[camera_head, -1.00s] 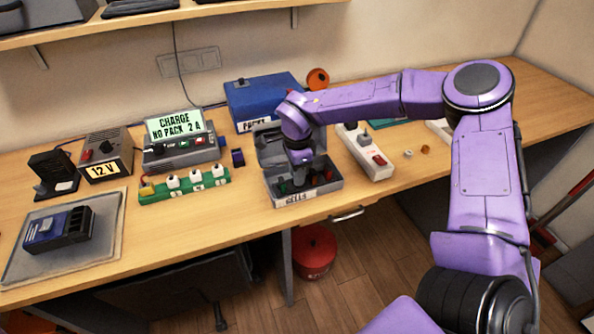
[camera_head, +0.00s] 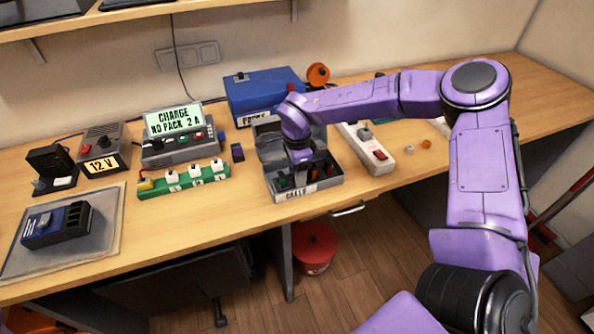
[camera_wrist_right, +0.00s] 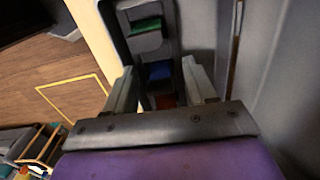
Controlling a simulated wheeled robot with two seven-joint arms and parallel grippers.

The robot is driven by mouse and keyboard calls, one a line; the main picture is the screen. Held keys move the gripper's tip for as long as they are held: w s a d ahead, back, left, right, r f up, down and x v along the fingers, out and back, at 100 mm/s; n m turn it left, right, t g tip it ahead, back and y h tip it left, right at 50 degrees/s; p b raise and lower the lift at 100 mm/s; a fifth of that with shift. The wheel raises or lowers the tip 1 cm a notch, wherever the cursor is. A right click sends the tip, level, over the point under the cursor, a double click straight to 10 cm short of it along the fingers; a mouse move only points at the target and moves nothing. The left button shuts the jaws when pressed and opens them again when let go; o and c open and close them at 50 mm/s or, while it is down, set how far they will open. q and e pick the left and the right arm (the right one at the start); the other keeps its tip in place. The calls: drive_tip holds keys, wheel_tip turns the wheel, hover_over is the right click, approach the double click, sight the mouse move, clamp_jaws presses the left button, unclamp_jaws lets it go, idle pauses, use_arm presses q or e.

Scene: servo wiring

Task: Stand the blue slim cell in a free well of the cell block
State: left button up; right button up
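The box labelled CELLS (camera_head: 328,187) stands open near the front edge of the bench, with its lid raised behind. My right gripper (camera_head: 300,181) reaches down into it from above and hides part of the inside. In the right wrist view the fingers of my right gripper (camera_wrist_right: 160,88) are apart. A blue cell (camera_wrist_right: 159,71) shows between them, with a green cell (camera_wrist_right: 147,26) beyond and a red one (camera_wrist_right: 165,100) nearer. No grip on the blue cell is visible. A black and blue block with open wells (camera_head: 57,226), seemingly the cell block, lies on the left. My left gripper is out of view.
The block rests on a grey mat (camera_head: 104,238). A green strip with white plugs (camera_head: 184,181), a charger (camera_head: 180,150) and a 12 V supply (camera_head: 103,150) stand between. A small dark blue piece (camera_head: 237,152) sits near the charger. A white power strip (camera_head: 367,148) is right of the box.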

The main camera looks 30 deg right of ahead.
wheel_tip(320, 180, up, 11)
drive_tip(key=shift+f+b, duration=0.2)
drive_tip(key=shift+b, duration=0.65)
